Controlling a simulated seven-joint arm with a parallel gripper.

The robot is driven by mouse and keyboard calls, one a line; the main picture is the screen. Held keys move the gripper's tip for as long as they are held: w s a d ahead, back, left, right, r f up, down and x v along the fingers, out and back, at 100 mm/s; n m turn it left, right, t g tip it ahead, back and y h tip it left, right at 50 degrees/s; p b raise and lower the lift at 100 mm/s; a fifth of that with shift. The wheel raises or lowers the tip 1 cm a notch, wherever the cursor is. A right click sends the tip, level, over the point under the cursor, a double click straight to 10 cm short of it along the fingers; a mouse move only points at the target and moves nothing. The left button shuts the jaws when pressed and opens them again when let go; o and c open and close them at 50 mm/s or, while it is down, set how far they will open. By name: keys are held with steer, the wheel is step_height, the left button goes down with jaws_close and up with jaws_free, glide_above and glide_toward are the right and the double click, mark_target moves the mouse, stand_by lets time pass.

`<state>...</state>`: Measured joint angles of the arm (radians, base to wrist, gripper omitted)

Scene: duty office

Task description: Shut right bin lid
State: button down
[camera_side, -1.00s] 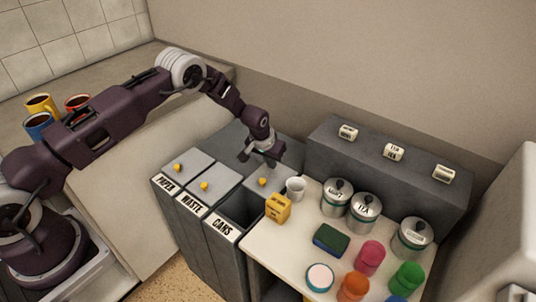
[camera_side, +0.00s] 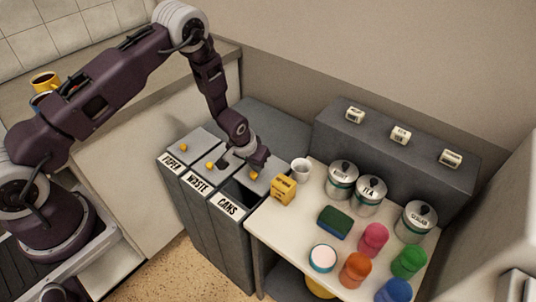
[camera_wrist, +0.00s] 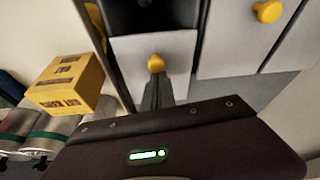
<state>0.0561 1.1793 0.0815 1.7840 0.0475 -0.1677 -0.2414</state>
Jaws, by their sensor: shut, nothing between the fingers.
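The right bin, labelled CANS (camera_side: 228,207), has a grey lid (camera_wrist: 130,62) with a yellow knob (camera_wrist: 155,63). The lid is partly open: a dark gap (camera_side: 239,194) shows between it and the bin's front. The gap also shows above the lid in the wrist view (camera_wrist: 150,17). My gripper (camera_wrist: 156,80) is shut and empty. Its fingertips are low over the lid, right behind the knob, on the side away from the gap. They look to be at or touching the knob; contact is hard to tell.
The WASTE bin's lid (camera_wrist: 225,50) and the PAPER bin's lid (camera_side: 190,143) look shut. A yellow box (camera_side: 284,190) and a white mug (camera_side: 300,169) stand close right of the CANS bin. Canisters, including TEA (camera_side: 370,195), stand farther right on the counter.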

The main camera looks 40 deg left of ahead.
mark_target(241, 179)
steer(key=s, duration=0.6)
steer(key=shift+s, duration=0.4)
steer(key=w, duration=0.4)
steer(key=shift+a+r, duration=0.3)
steer(key=shift+r, duration=0.1)
steer(key=w+a+r+v, duration=0.1)
steer(key=w+v, duration=0.1)
steer(key=v, duration=2.4)
steer(key=s+r+m, duration=0.1)
steer(key=s+r, duration=0.5)
steer(key=s, duration=0.5)
steer(key=s+d+r+t, duration=0.1)
steer(key=s+r, duration=0.6)
steer(key=s, duration=0.4)
steer(key=shift+s+d+r+m+t+h, duration=0.15)
steer(key=shift+s+d+m+t+h, duration=0.15)
steer(key=shift+m, duration=0.1)
